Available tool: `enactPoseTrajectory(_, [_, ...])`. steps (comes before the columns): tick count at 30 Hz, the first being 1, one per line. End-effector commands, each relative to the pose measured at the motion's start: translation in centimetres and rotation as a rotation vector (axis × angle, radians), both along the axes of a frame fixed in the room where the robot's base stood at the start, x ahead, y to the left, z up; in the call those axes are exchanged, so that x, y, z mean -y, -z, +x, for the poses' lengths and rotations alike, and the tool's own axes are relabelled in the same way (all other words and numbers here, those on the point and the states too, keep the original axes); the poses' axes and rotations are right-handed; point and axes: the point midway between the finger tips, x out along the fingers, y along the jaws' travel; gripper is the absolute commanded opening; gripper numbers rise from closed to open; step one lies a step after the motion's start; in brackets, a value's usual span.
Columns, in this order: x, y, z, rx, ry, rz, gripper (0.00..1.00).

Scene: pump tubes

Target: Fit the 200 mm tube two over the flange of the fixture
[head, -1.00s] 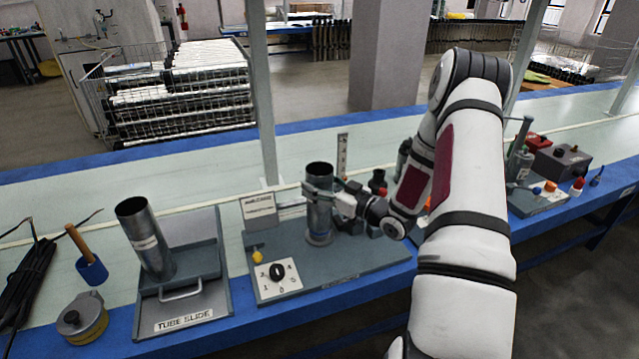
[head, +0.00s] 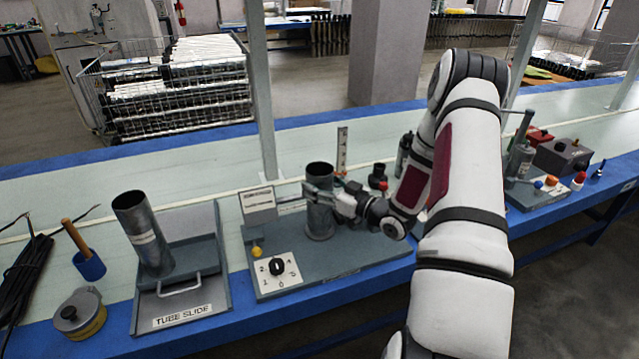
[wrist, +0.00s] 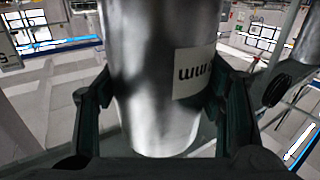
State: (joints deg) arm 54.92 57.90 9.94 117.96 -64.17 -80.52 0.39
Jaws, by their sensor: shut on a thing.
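A shiny grey metal tube (head: 320,218) stands upright over the grey fixture board (head: 350,257) in the head view. My gripper (head: 319,194) is shut around its upper part. In the wrist view the held tube (wrist: 150,75) fills the middle, between the dark fingers, with part of a white label showing "mm". The flange is hidden, and I cannot tell whether the tube's lower end is around it. A second metal tube (head: 146,235) leans slightly on the plate labelled TUBE SLIDE (head: 181,318), left of the fixture.
A dial plate (head: 271,273) and a small sign (head: 258,204) are left of the held tube. An upright scale (head: 342,150) stands behind it. A round tin (head: 79,314) and a blue cup (head: 90,266) are at the far left. Another fixture (head: 540,195) is at the right.

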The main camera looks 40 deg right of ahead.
Motion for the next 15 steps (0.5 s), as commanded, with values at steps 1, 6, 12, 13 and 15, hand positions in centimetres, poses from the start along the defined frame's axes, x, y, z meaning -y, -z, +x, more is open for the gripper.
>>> enactPoseTrajectory(1, [0.0,0.1,0.0,0.002,0.0,0.0,0.01])
enactPoseTrajectory(6, [0.0,0.4,0.0,0.003,0.0,0.0,0.01])
enactPoseTrajectory(12, [0.0,0.9,0.0,0.003,0.0,0.0,0.01])
enactPoseTrajectory(13, [0.0,0.9,0.0,0.003,0.0,-0.001,0.01])
enactPoseTrajectory(15, [0.0,1.1,0.0,0.003,0.0,-0.001,0.01])
